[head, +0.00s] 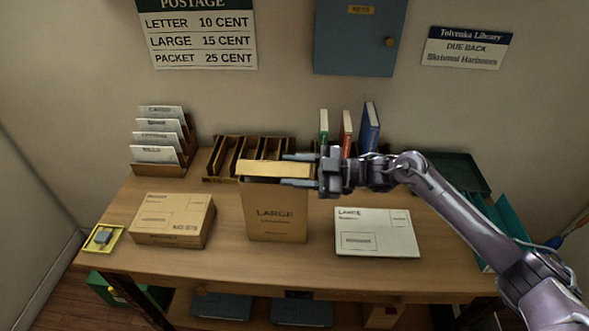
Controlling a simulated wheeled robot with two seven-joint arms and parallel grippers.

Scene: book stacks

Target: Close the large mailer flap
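The large mailer (275,215), a tan upright box marked LARGE, stands in the middle of the table. Its lighter tan flap (268,168) shows at the top; I cannot tell if it lies flat on the opening or stands slightly raised. My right gripper (297,170) comes in from the right at the height of the flap. Its two fingers are apart, one toward the back edge of the flap and one toward the front, near its right end. Contact with the flap is unclear. My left gripper is not in view.
A flat parcel (170,218) lies left of the mailer, and a white LARGE envelope (376,232) lies right. Behind are a wooden divider rack (225,158), a card holder (160,168) and upright books (369,128). A yellow stamp tray (103,239) sits at the left edge.

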